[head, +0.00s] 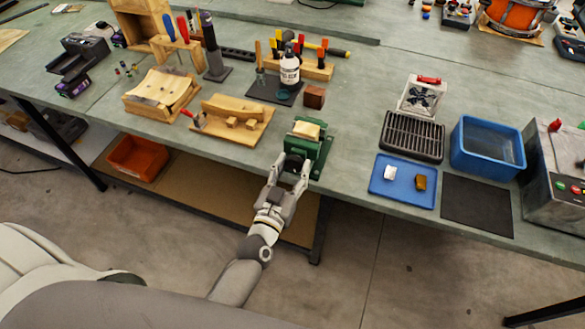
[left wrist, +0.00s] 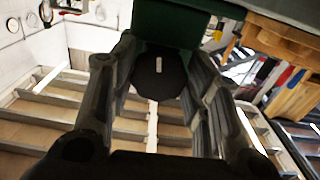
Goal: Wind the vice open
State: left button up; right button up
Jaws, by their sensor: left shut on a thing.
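The green vice (head: 311,141) stands at the front edge of the bench, with a pale wooden block (head: 306,130) at its top between the jaws. In the left wrist view the underside of the vice's green body (left wrist: 180,22) fills the top middle. A round black handle knob (left wrist: 159,76) with a small pale mark sits below it, between my fingers. My left gripper (head: 291,170) is at the front of the vice, its fingers on both sides of the knob and shut on it. My right gripper is not in view.
To the right are a blue tray (head: 404,196) with two small pieces, a black grate (head: 412,136) and a blue tub (head: 487,147). Bare bench lies right beside the vice.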

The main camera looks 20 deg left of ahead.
pick_arm(q)
jog(key=shift+n, duration=0.3)
jog(key=shift+d+r+n+p, duration=0.1)
jog(key=shift+n+p, duration=0.25)
jog(key=shift+n, duration=0.65)
jog(key=n, duration=0.8)
jog(key=shift+d+r, duration=0.1)
jog(key=n, duration=0.4)
jog(key=shift+n, duration=0.3)
jog(key=n, duration=0.3)
jog(key=shift+r+n+b, duration=0.1)
jog(key=shift+n+b, duration=0.2)
jog(key=n, duration=0.3)
jog(key=shift+r+n+b, duration=0.1)
jog(key=shift+n+b, duration=0.2)
jog(key=shift+b, duration=0.1)
jog(key=n+b, duration=0.1)
jog(key=n, duration=0.3)
jog(key=shift+r, duration=0.1)
jog(key=shift+r+n+b, duration=0.15)
jog(key=shift+n+b, duration=0.15)
jog(key=shift+n, duration=1.3)
